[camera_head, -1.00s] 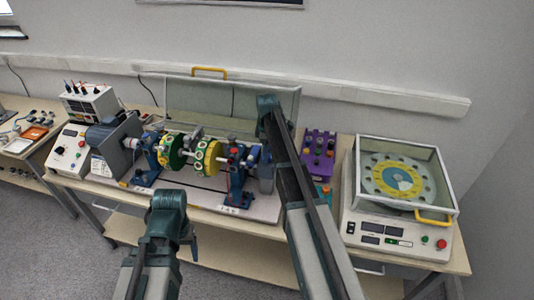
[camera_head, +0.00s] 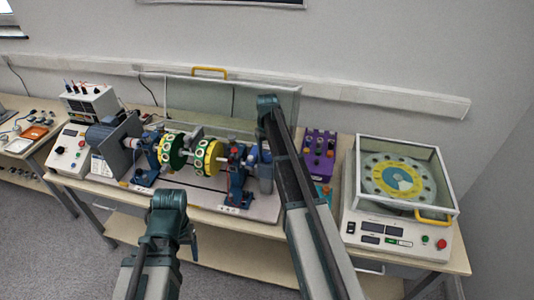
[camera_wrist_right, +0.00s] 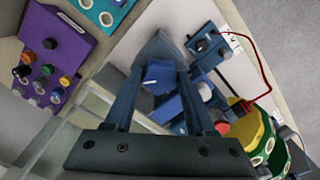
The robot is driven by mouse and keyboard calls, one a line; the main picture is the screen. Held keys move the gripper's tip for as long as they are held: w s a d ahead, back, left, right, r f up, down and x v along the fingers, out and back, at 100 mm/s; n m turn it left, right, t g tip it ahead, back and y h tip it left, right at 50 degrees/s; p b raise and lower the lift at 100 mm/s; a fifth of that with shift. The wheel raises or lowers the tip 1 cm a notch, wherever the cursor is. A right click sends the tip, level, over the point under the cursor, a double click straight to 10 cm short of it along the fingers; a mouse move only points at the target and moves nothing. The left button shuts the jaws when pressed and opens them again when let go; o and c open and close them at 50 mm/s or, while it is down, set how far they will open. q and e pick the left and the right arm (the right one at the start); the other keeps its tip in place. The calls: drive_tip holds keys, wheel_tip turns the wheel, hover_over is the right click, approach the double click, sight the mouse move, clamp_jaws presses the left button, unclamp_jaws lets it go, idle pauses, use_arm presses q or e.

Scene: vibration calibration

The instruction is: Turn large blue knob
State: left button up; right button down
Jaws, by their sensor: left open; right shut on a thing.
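The large blue knob (camera_wrist_right: 157,76) shows in the right wrist view, with a small white mark on its face. My right gripper (camera_wrist_right: 160,68) has one finger on each side of it and is shut on it. In the head view my right forearm covers the knob and most of this gripper. My left gripper (camera_head: 188,242) is low in front of the bench, away from the knob, and is open and empty. Its fingers are partly hidden by the wrist.
A rotor rig with a green disc (camera_head: 172,151) and a yellow disc (camera_head: 207,158) stands left of my right arm. A purple control box (camera_head: 319,155) and a glass-covered balancing machine (camera_head: 398,185) stand to the right. A raised clear cover (camera_head: 200,98) is behind.

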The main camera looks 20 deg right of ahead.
drive_tip(key=m, duration=0.4)
drive_tip(key=shift+m, duration=0.3)
drive_tip(key=m, duration=0.3)
drive_tip(key=shift+a+m, duration=0.1)
drive_tip(key=shift+m, duration=0.3)
drive_tip(key=m, duration=0.4)
drive_tip(key=shift+w+m, duration=0.1)
drive_tip(key=shift+m, duration=1.9)
drive_tip(key=shift+c, duration=1.1)
unclamp_jaws()
